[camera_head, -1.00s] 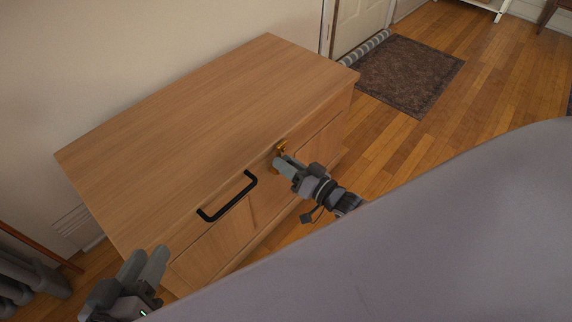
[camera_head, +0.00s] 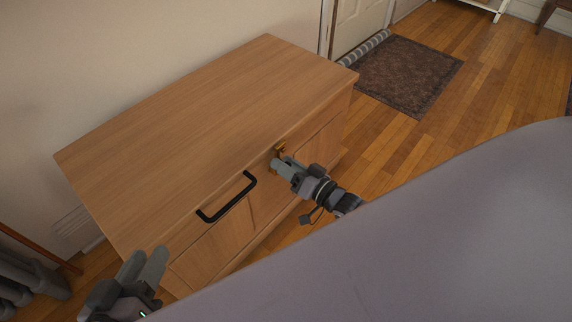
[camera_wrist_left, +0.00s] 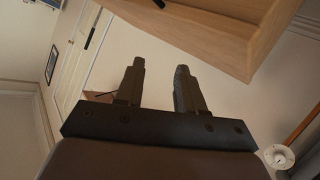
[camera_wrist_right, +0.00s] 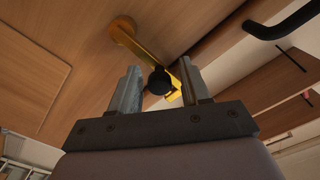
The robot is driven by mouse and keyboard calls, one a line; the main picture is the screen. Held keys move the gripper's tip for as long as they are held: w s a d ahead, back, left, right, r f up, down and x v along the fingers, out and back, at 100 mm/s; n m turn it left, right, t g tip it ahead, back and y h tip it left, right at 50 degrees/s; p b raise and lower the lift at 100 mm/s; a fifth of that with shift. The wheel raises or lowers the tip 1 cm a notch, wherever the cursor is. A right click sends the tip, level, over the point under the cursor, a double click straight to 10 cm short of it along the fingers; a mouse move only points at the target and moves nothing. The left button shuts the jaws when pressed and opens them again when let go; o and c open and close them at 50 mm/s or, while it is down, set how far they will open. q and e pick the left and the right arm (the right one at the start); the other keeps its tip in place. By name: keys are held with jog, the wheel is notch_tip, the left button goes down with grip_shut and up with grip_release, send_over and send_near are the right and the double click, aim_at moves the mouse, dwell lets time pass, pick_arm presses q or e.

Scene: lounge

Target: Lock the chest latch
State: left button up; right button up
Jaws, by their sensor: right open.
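The wooden chest (camera_head: 200,120) stands against the wall with its lid down. A brass latch (camera_head: 279,148) is on its front, right of the black handle. In the right wrist view the latch (camera_wrist_right: 146,48) is a golden arm with a round base and a dark round knob (camera_wrist_right: 159,81). My right gripper (camera_head: 279,163) is at the latch; its open fingers (camera_wrist_right: 160,88) stand on either side of the knob. Whether they touch it I cannot tell. My left gripper (camera_head: 146,262) is open and empty near the chest's front left corner; its parted fingers (camera_wrist_left: 157,85) show in the left wrist view.
A black bar handle (camera_head: 227,197) sticks out from the chest front, left of the latch. A radiator (camera_head: 30,275) is at the lower left. A dark rug (camera_head: 408,72) lies on the wooden floor by the door. Floor right of the chest is clear.

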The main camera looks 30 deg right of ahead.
pick_arm(q)
jog(key=shift+s+a+y+p, duration=0.15)
jog(key=shift+a+y+p, duration=0.2)
jog(key=shift+a+p, duration=0.2)
jog(key=shift+s+a+y+p, duration=0.15)
jog(key=shift+a+y+p, duration=0.2)
jog(key=shift+a+p, duration=0.15)
pick_arm(e)
jog(key=v, duration=0.7)
pick_arm(q)
jog(key=shift+d, duration=0.1)
